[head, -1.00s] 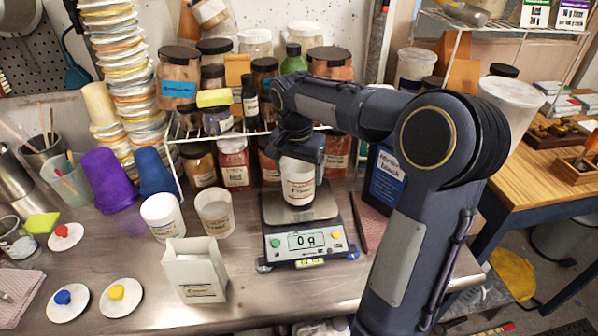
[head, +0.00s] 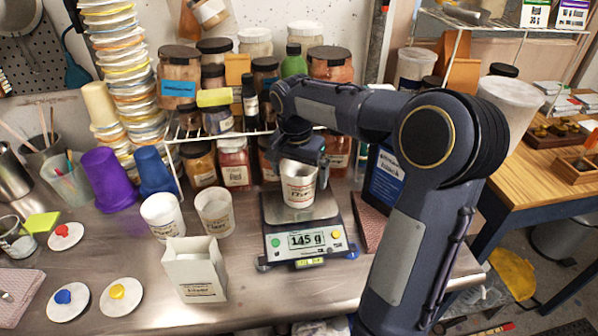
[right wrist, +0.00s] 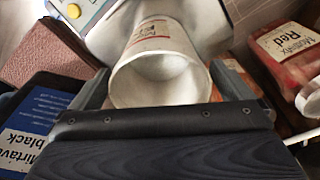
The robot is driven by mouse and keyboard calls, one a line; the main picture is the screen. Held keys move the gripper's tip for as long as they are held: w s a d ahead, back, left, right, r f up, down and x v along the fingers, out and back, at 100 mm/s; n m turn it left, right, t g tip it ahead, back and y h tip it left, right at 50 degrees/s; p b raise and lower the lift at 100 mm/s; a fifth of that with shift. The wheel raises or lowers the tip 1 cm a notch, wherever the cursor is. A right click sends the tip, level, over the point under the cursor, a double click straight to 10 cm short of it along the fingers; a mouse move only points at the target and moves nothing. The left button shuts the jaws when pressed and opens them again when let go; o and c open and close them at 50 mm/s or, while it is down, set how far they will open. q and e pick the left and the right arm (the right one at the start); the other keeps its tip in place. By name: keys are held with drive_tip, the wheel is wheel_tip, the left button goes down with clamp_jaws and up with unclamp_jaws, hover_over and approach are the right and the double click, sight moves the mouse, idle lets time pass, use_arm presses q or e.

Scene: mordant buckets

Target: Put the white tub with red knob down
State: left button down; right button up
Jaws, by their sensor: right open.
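A white tub with red lettering (head: 299,188) stands upright on the pan of the scale (head: 307,242), whose display reads 145 g. My right gripper (head: 305,155) is at the tub's rim from behind, its fingers open. In the right wrist view the tub (right wrist: 158,62) sits between the two spread fingers of the gripper (right wrist: 158,72), and its open mouth looks empty. No knob shows on this tub; a white lid with a red knob (head: 66,237) lies on the bench at the left. My left gripper is not in view.
Two more white tubs (head: 162,217) (head: 214,211) and a white carton (head: 194,270) stand left of the scale. Lids with blue (head: 66,301) and yellow (head: 120,297) knobs lie at the front left. Jars crowd the rack behind. A dark blue box (head: 386,180) stands at the right.

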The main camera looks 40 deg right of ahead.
wheel_tip(320, 180, up, 12)
drive_tip(key=a, duration=0.1)
drive_tip(key=s+a+f+n+t+y, duration=0.2)
drive_tip(key=s+a+f+n, duration=0.3)
drive_tip(key=s+a, duration=0.3)
drive_tip(key=s+a+f+n+t+y, duration=0.3)
drive_tip(key=s+a+f+n, duration=0.3)
drive_tip(key=s, duration=0.7)
drive_tip(key=shift+a+f+p, duration=0.3)
drive_tip(key=shift+a+f, duration=0.6)
drive_tip(key=shift+a, duration=0.05)
